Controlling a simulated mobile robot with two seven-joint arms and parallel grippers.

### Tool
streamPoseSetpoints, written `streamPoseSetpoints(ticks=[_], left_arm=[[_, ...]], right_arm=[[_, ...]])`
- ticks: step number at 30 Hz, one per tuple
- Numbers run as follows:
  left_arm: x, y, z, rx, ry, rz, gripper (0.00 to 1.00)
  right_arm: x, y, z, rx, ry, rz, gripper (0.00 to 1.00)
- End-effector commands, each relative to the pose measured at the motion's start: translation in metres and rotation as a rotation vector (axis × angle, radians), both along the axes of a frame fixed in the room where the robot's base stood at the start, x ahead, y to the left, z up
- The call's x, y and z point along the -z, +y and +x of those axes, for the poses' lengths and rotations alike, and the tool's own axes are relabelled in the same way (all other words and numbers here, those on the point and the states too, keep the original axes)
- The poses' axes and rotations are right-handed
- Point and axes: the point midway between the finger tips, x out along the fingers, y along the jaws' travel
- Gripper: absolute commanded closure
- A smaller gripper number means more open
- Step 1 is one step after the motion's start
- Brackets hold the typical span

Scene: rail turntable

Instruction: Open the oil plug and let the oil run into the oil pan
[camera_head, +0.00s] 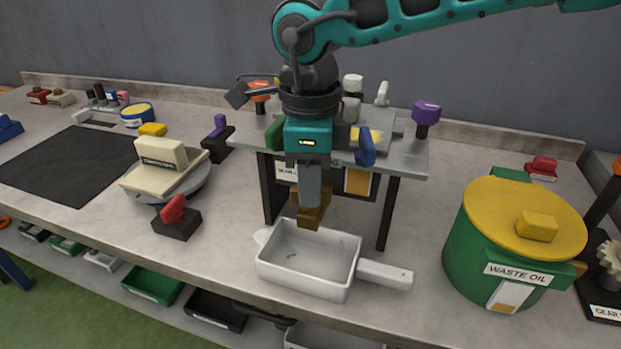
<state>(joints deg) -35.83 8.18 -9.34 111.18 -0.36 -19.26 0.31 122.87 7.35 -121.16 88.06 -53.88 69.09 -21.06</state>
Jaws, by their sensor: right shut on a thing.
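My right gripper (311,205) points down in front of the raised grey metal stand (410,157). It is shut on a brown-orange piece (307,218), perhaps the oil plug; the jaws hide much of it. The held piece is over the pan's back part. The pan's floor looks white with a small dark mark, and I see no oil stream. My left gripper is not in view.
A green waste oil bin (465,248) with a yellow lid stands at the right. A dark mat (70,165) lies clear at the far left.

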Motion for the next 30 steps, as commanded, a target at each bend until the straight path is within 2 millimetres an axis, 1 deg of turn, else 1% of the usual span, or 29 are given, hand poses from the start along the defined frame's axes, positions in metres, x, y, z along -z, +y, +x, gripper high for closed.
streamPoseSetpoints(ticks=[13,30], left_arm=[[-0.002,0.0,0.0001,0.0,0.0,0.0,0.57],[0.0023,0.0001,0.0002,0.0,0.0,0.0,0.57]], right_arm=[[0.0004,-0.0001,0.0001,-0.421,0.002,0.002,1.0],[0.0007,0.0,0.0002,-0.947,0.0,0.002,1.0]])
